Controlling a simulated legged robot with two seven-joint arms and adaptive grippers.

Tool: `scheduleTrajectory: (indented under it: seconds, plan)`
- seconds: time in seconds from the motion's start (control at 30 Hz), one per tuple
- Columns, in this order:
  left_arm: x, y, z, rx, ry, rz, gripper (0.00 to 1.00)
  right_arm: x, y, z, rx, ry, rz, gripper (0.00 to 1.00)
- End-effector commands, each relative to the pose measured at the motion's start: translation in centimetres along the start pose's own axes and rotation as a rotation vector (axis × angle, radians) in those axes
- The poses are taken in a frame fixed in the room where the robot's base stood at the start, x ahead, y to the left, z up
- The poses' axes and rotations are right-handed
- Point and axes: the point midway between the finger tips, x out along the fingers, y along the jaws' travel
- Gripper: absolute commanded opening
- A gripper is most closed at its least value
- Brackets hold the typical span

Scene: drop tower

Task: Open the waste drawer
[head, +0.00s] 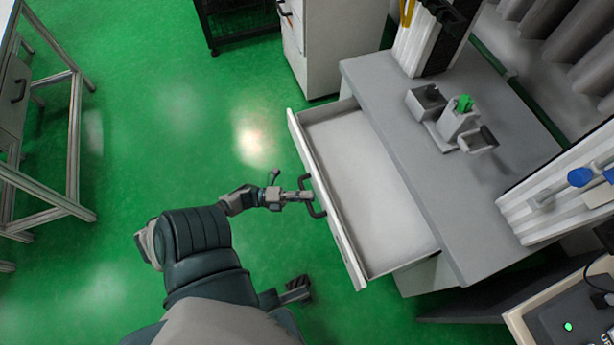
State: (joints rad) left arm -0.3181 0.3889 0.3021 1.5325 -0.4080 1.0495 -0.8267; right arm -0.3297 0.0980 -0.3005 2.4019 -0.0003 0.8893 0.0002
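The waste drawer (362,185) stands pulled well out of the grey cabinet (455,150), and its pale inside looks empty. Its dark handle (318,212) is on the front panel (328,200), which faces left. My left gripper (307,195) reaches in from the left at the middle of the handle. Its fingers lie close together and appear shut on the handle, though the contact is small in view. My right gripper cannot be made out clearly; a dark part of mine shows low in the middle, below the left arm.
A grey holder with a green piece (463,104) stands on the cabinet top. A white cabinet (335,45) stands behind the drawer. A metal-framed bench (75,140) is at the left. A panel with a green light (568,326) is at the lower right. The green floor left of the drawer is clear.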

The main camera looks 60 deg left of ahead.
Motion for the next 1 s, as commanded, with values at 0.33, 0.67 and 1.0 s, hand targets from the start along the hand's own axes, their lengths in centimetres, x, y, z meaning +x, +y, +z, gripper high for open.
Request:
scheduleTrajectory:
  seconds: [0.33,0.67,1.0]
  plan:
    - [-0.1,0.1,-0.1,-0.001,0.000,0.002,0.43,0.0,0.0,0.1,-0.001,-0.002,0.000,0.00]
    - [-4.2,0.2,0.0,-0.003,-0.003,0.006,0.43,0.0,0.1,-0.1,-0.001,0.001,0.000,0.00]
    - [-10.9,0.3,0.0,-0.004,-0.002,0.006,0.43,0.0,0.0,-0.1,0.000,0.001,0.000,0.00]
